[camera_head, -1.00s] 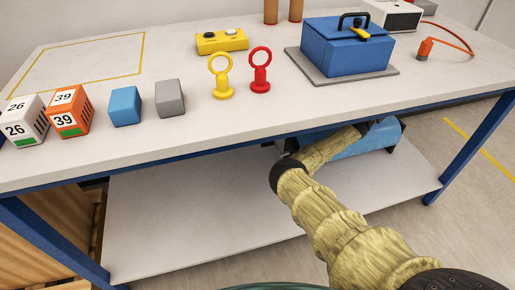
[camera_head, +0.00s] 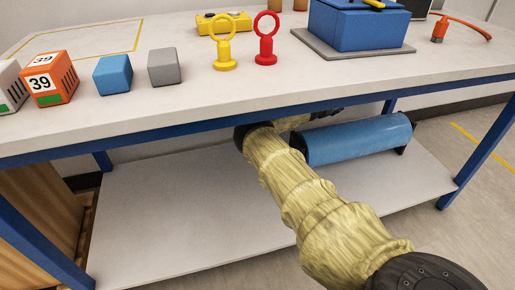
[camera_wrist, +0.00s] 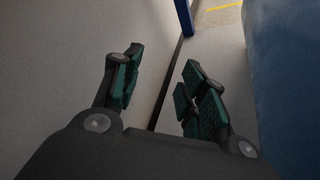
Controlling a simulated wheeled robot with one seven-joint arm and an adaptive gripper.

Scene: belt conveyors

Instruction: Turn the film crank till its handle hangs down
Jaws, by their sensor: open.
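A blue roll (camera_head: 355,140) lies under the table, above or on the lower shelf; its near right end is dark. It likely is the large blue surface (camera_wrist: 285,80) along the right edge of the wrist view. I cannot make out the crank or its handle in either view. My gripper (camera_wrist: 162,82) is open, with nothing between its dark green-padded fingers, left of the blue surface and apart from it. In the head view my arm reaches under the tabletop, and only a small dark part of its end shows behind the roll's upper left.
The white tabletop (camera_head: 200,110) with its blue front rail is above my arm. Cubes, a yellow ring post (camera_head: 225,52), a red ring post (camera_head: 265,50) and a blue box (camera_head: 357,28) stand on it. The lower shelf (camera_head: 190,215) is bare at left. A blue leg (camera_head: 480,150) stands at right.

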